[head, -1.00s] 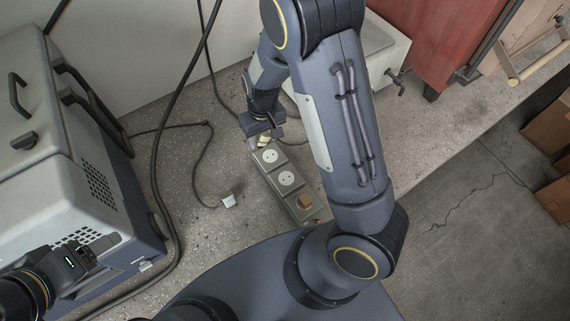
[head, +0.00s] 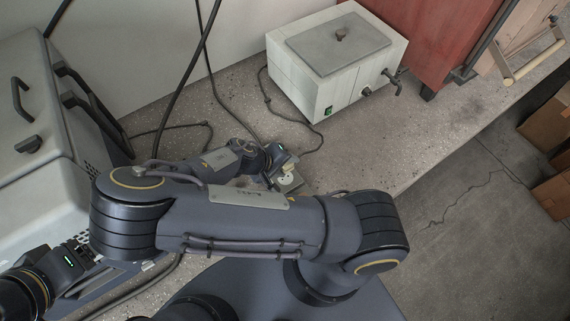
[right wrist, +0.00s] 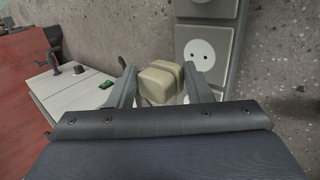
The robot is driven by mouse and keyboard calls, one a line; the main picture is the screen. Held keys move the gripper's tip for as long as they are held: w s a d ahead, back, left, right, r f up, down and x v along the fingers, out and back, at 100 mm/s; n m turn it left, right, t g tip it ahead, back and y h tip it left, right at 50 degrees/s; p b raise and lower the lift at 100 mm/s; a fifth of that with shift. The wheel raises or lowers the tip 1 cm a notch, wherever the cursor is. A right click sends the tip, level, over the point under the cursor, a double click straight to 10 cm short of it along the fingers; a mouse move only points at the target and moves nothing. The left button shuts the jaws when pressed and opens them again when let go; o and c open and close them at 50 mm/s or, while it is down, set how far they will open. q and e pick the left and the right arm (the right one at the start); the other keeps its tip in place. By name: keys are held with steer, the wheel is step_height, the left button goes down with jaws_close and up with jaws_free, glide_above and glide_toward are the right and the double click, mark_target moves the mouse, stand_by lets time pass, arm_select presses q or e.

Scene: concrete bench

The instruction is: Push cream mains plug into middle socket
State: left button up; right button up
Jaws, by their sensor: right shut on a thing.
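The cream mains plug (right wrist: 160,80) sits between the two fingers of my right gripper (right wrist: 159,90), which is shut on it. In the head view the plug (head: 288,164) shows at the tip of the right gripper (head: 280,160), over the grey socket strip (head: 293,187). One round white socket (head: 285,179) shows just below the plug, apparently the middle one; my arm and gripper hide much of the strip. In the right wrist view the plug is beside a socket (right wrist: 200,55); contact cannot be told. My left gripper (head: 80,257) is at the lower left, its jaw opening unclear.
A white lidded box (head: 335,65) with a tap stands at the back of the bench. A large grey case (head: 40,130) stands at the left. Dark cables (head: 190,80) hang and lie behind the strip. Speckled bench (head: 420,130) is clear to the right.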

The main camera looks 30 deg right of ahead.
steer(key=shift+f, duration=0.1)
step_height(320, 180, down, 6)
steer(key=b, duration=0.4)
steer(key=shift+r+b, duration=0.25)
steer(key=shift+b, duration=0.15)
steer(key=shift+s+a+f, duration=0.15)
